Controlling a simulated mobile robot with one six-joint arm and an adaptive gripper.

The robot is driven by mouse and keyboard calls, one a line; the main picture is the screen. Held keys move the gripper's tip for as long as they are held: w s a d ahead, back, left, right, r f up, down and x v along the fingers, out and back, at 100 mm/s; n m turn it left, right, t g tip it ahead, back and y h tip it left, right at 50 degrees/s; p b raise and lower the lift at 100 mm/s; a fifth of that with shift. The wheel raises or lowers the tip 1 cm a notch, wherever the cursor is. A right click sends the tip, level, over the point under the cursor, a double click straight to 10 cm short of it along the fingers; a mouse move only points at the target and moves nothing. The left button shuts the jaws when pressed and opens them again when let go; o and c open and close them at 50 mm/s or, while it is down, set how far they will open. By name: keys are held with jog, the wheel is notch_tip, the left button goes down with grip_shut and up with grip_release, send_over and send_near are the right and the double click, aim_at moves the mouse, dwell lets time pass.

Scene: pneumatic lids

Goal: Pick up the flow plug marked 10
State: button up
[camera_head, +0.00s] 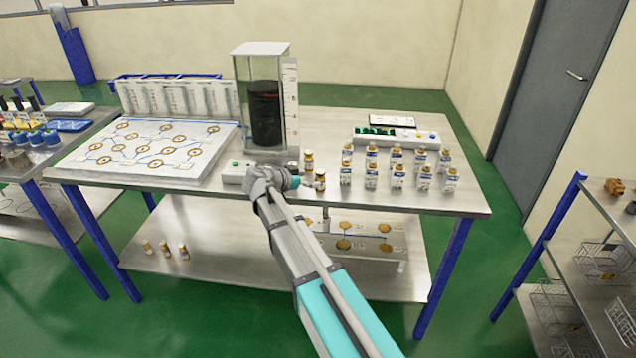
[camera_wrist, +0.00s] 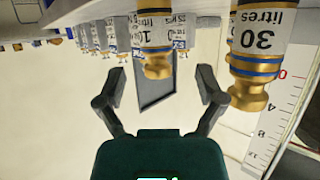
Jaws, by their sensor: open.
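In the wrist view, which is upside down, a brass-ended plug with a white label (camera_wrist: 155,38) stands ahead, between my fingers' lines. Its label reads 10, partly cut off at the top edge. It appears to be the front plug of a pair right of my gripper in the head view (camera_head: 320,180). My gripper (camera_wrist: 162,78) is open and empty, with one finger on each side of the plug's brass end. Contact cannot be told. In the head view my gripper (camera_head: 292,181) is at the table's front, partly hidden by my arm.
A plug marked 30 litres (camera_wrist: 252,50) stands close beside, near the tank's scale (camera_head: 291,105). Several labelled plugs (camera_head: 397,175) stand in rows to the right. The tank (camera_head: 266,110) is behind my gripper. Bare tabletop (camera_head: 445,198) lies at the front right.

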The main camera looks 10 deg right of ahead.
aim_at(317, 178)
jog(key=shift+b+x, duration=0.95)
jog(key=shift+x, duration=1.6)
jog(key=shift+s, duration=0.1)
grip_shut()
